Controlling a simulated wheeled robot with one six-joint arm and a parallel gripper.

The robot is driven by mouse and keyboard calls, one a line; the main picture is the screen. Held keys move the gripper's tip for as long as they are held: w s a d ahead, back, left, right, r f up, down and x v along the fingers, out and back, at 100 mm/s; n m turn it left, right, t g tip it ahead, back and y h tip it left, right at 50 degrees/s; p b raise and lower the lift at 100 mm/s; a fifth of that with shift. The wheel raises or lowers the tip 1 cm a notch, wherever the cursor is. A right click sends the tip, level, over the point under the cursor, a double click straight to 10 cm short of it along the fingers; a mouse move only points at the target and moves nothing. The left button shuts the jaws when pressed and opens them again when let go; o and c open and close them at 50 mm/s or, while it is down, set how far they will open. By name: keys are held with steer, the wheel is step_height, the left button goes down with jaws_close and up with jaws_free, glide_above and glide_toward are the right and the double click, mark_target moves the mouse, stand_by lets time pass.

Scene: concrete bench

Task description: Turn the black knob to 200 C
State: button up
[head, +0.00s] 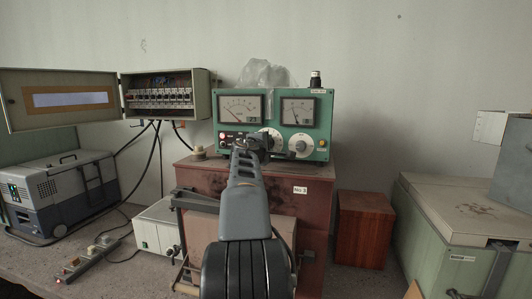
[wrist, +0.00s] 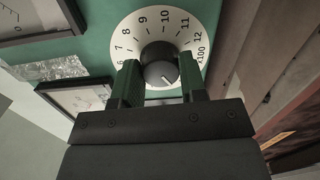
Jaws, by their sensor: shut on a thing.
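The black knob (wrist: 159,68) sits at the centre of a round white dial (wrist: 125,22) on a green panel. The dial shows numbers from 6 to 12 and "x100"; its lower part is hidden behind my gripper. A pale mark on the knob's face points toward the lower right in the wrist view. My gripper (wrist: 161,80) has one finger on each side of the knob and is shut on it. In the head view my gripper (head: 262,141) covers the knob and part of the left dial (head: 274,133) on the green instrument box (head: 325,130).
A second white dial (head: 301,146) with a pale knob is right of the gripped one. Two meters (head: 240,106) (head: 298,111) are above. The box stands on a red-brown cabinet (head: 316,215). An open fuse box (head: 160,97) is at left. A plastic bag (head: 265,75) lies on top.

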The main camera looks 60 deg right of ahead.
steer(key=shift+m+y+b, duration=0.3)
steer(key=shift+m+b, duration=0.95)
steer(key=shift+m, duration=0.75)
steer(key=o, duration=0.9)
steer(key=b+v, duration=0.4)
steer(key=v, duration=1)
steer(key=shift+s+d+f+b, duration=0.1)
steer(key=shift+f+b, duration=0.05)
steer(key=shift+b, duration=0.25)
